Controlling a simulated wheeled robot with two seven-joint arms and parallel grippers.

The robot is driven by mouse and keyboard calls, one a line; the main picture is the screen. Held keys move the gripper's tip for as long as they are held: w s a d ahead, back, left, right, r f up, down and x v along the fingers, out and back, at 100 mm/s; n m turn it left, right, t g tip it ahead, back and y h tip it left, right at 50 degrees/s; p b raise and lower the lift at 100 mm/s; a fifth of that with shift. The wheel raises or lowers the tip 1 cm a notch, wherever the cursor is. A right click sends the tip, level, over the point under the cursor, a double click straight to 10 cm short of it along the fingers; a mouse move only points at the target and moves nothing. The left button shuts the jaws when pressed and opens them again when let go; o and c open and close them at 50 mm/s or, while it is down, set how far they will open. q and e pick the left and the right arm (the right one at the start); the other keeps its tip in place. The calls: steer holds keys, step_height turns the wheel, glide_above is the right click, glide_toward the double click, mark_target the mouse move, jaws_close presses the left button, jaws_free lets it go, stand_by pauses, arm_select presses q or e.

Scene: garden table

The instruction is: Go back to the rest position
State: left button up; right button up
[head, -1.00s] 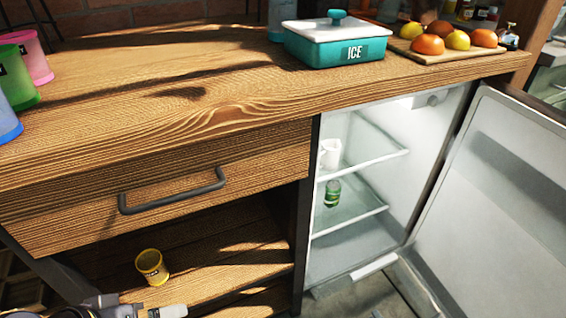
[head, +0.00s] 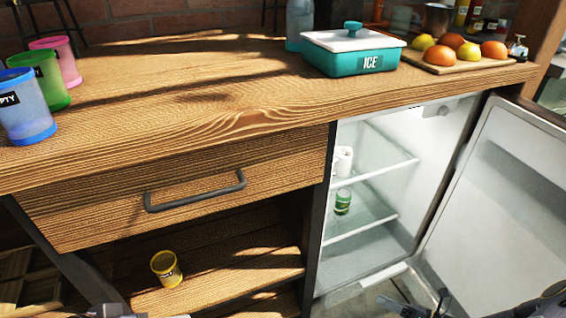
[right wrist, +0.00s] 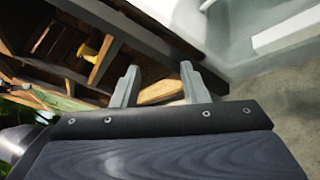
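My right gripper (head: 422,303) shows at the bottom edge of the head view, low in front of the open fridge. In the right wrist view its two fingers (right wrist: 157,80) stand apart with nothing between them. Only a sliver of my left gripper (head: 125,314) shows at the bottom left edge of the head view, below the lower shelf. Its fingers are mostly cut off, so its opening cannot be made out.
The fridge door (head: 500,190) stands open at right. A green can (head: 342,202) and white mug (head: 344,160) are inside. The drawer (head: 190,190) is shut. A yellow cup (head: 166,270) sits on the lower shelf. The teal ice box (head: 350,60) stands on the counter (head: 200,85).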

steer(key=s+a+r+n+g+h, duration=0.1)
steer(key=a+r+n+g, duration=0.25)
steer(key=r+n, duration=0.55)
steer(key=s+a+r+n+g+h, duration=0.1)
steer(key=s+a+r+n+g, duration=0.15)
steer(key=r+n+g, duration=0.5)
steer(key=s+a+r+n+t+h, duration=0.3)
steer(key=s+r+n+h, duration=0.1)
steer(key=s+r+n, duration=0.4)
steer(key=s+a+r+n+t+h, duration=0.2)
steer(key=s+r+n+t+h, duration=0.25)
steer(key=n, duration=0.55)
step_height(320, 180, up, 37)
steer(key=g+y+p, duration=0.1)
steer(key=p, duration=3.4)
steer(key=shift+s, duration=0.35)
